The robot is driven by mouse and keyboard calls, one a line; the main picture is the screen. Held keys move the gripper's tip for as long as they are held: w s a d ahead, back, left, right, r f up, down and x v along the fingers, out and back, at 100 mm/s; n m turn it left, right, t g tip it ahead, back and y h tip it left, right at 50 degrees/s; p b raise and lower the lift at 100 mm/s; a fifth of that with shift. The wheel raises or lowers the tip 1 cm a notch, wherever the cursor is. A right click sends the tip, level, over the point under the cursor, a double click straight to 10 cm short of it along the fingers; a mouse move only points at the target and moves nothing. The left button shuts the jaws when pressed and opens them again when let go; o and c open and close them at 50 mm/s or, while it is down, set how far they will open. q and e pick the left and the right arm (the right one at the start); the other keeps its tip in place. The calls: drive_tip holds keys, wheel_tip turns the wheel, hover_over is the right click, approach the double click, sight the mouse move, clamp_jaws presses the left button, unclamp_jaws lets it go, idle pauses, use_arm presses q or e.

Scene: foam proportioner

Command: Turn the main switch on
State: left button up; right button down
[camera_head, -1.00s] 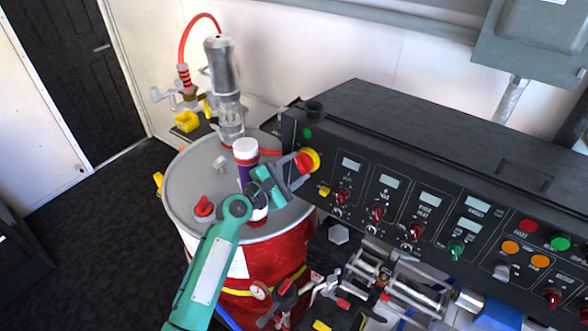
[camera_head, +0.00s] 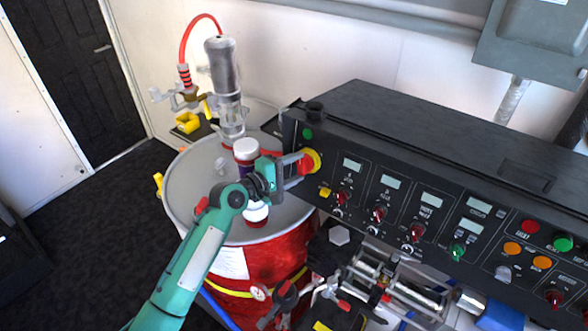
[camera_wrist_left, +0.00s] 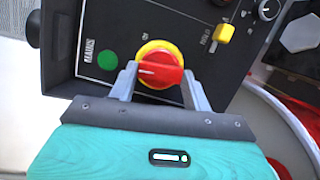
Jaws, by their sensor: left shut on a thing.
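The main switch (camera_head: 309,162) is a red knob on a round yellow plate at the left end of the black control panel. It also shows in the left wrist view (camera_wrist_left: 158,70), its white mark pointing to the left, beside the word MAINS and a green lamp (camera_wrist_left: 107,60). My left gripper (camera_head: 296,165) comes in from the left. Its two grey fingers reach to either side of the red knob in the left wrist view (camera_wrist_left: 160,84), and it is shut on the knob. My right gripper is in neither view.
A red drum (camera_head: 262,255) with a grey lid stands under my left arm, with a bottle (camera_head: 246,149) and a metal pump (camera_head: 222,80) above the lid. A yellow switch (camera_wrist_left: 223,33) sits near the main switch. The panel (camera_head: 395,212) carries several other knobs and displays.

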use_arm(q)
drive_tip(key=m, duration=0.2)
drive_tip(key=m+y, duration=0.1)
drive_tip(key=m, duration=0.1)
drive_tip(key=shift+r+m+g+p, duration=0.2)
drive_tip(key=shift+m+g+p, duration=0.1)
drive_tip(key=shift+g+p, duration=0.1)
drive_tip(key=m+p, duration=0.1)
drive_tip(key=m, duration=0.2)
drive_tip(key=shift+r+m+y, duration=0.1)
drive_tip(key=shift+m+y, duration=0.2)
drive_tip(key=shift+y, duration=0.1)
drive_tip(key=shift+d+m+y+p, duration=0.1)
drive_tip(key=shift+m+y+p, duration=0.25)
drive_tip(key=shift+m, duration=0.45)
drive_tip(key=o, duration=1)
